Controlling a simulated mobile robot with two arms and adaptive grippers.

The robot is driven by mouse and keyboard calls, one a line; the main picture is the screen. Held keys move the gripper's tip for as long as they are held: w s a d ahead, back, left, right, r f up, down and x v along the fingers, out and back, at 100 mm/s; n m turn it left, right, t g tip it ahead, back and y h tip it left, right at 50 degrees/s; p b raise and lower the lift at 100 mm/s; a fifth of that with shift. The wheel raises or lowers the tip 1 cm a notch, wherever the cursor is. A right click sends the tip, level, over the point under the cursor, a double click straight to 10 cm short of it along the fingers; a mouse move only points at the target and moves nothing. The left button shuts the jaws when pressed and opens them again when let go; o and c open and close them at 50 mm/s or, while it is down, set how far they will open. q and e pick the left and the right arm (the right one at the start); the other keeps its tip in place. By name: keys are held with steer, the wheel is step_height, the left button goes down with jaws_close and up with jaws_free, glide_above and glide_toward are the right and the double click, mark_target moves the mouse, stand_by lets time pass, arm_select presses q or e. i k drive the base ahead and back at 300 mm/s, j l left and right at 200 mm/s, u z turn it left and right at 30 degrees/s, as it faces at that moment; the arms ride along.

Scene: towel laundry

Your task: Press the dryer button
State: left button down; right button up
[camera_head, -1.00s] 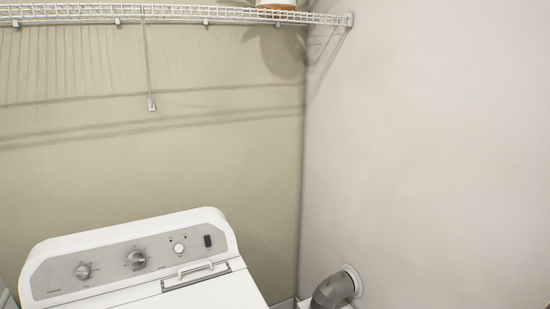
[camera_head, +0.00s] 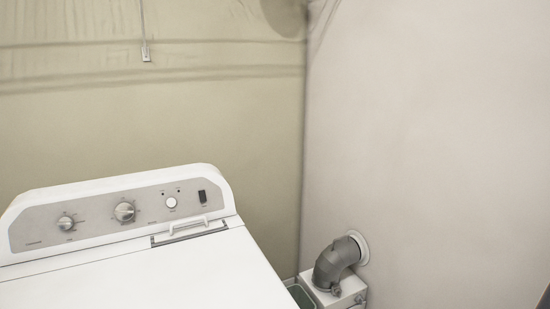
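The white dryer (camera_head: 150,275) stands at the lower left of the head view, its top and raised back panel showing. The grey control panel (camera_head: 100,212) carries two round knobs, the left one (camera_head: 66,223) and the right one (camera_head: 124,211). To their right is a small round white button (camera_head: 171,203). Further right is a dark rocker-like switch (camera_head: 202,197). A handle-like piece (camera_head: 190,228) lies below the button on the dryer's top. Neither of my grippers shows in the view.
A grey elbow duct (camera_head: 335,262) joins the right wall above a white box (camera_head: 345,292), right of the dryer. A greenish bin-like thing (camera_head: 300,295) sits between them, partly cut off. A thin rod (camera_head: 144,35) hangs at the back wall. The space above the dryer is clear.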

mark_target(171, 202)
steer(key=k+j+z, duration=0.15)
steer(key=j+z, duration=0.3)
steer(key=k+j+z, duration=0.2)
steer(key=j+z, duration=0.2)
